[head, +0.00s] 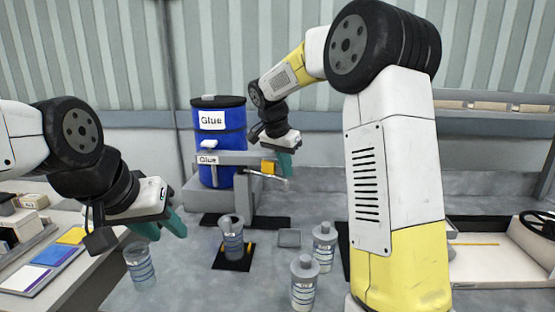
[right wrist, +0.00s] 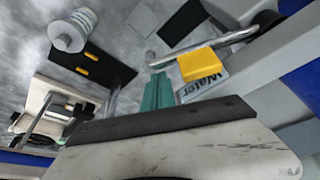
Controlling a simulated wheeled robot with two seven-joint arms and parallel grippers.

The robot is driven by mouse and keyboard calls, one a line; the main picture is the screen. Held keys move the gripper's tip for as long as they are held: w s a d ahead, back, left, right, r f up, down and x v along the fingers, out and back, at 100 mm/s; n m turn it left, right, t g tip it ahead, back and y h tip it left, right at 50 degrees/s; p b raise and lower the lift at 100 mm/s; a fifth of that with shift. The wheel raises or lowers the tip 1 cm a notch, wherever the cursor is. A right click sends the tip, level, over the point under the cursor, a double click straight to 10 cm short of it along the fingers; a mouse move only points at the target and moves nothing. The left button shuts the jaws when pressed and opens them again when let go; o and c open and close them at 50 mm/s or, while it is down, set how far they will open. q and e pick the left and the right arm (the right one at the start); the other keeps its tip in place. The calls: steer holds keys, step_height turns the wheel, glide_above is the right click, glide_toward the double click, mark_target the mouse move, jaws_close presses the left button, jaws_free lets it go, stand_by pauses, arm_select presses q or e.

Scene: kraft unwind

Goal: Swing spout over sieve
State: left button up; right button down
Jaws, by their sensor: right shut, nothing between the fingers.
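The spout (head: 281,182) is a bent metal pipe with a yellow block (head: 268,167), below a grey arm by the blue glue barrel (head: 222,135). The right wrist view shows the spout (right wrist: 232,42), its yellow block (right wrist: 203,64) and a "Water" label (right wrist: 202,85). My right gripper (head: 286,166) is shut and empty. Its teal fingers also show in the right wrist view (right wrist: 157,92), close beside the spout; contact cannot be told. My left gripper (head: 164,228) is open and empty, above a clear banded cup (head: 140,264). I cannot pick out the sieve with certainty.
A banded container (head: 232,240) stands on a black mat (head: 233,264) below and left of the spout. Two capped bottles (head: 303,284) (head: 324,245) stand at the front right. A small grey pad (head: 289,238) lies between. My right arm hides part of the right side.

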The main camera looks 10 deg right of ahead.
steer(key=shift+f, duration=0.15)
steer(key=shift+s, duration=0.1)
stand_by(0.3)
steer(key=shift+s+a+m, duration=0.35)
steer(key=shift+s+m, duration=0.1)
steer(key=shift+m, duration=0.05)
steer(key=s+a+m+g+h, duration=0.1)
steer(key=s+a+m+g, duration=0.3)
steer(key=a+m, duration=0.7)
steer(key=shift+s+a, duration=1.15)
steer(key=shift+a, duration=0.85)
steer(key=shift+a, duration=0.15)
